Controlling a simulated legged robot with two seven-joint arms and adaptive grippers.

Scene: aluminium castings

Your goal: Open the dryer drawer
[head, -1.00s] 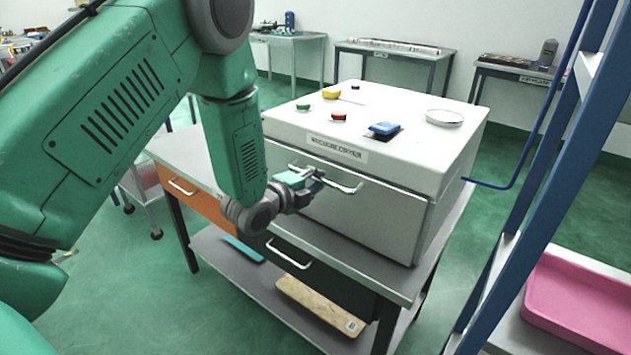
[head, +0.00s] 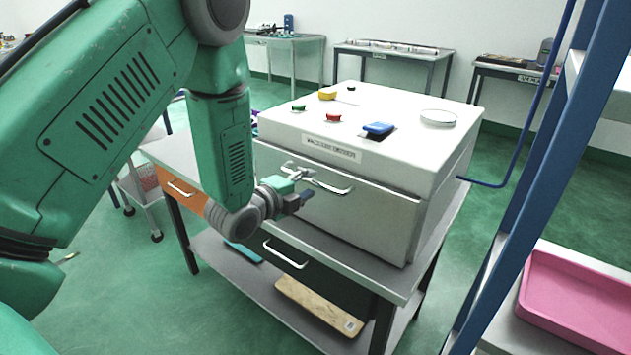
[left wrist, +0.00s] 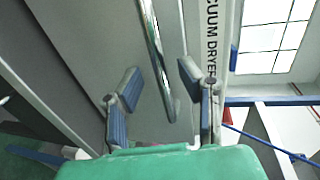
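The white vacuum dryer (head: 440,165) stands on a grey-topped workbench. Its front drawer (head: 370,210) looks closed, with a silver bar handle (head: 335,187) across its upper part. The handle also shows in the left wrist view (left wrist: 156,50). My left gripper (head: 300,185) is at the left part of the handle. In the left wrist view its two blue-grey fingers (left wrist: 158,85) are spread apart, with the handle's end between them in the picture. I cannot tell whether they touch it. My right gripper is not in view.
Colored buttons, a blue switch (head: 379,128) and a round dish (head: 438,117) are on the dryer's top. The bench has an orange drawer (head: 183,196) and a lower shelf with a board (head: 318,306). A blue rack (head: 530,190) with a pink tray (head: 575,300) stands at the right.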

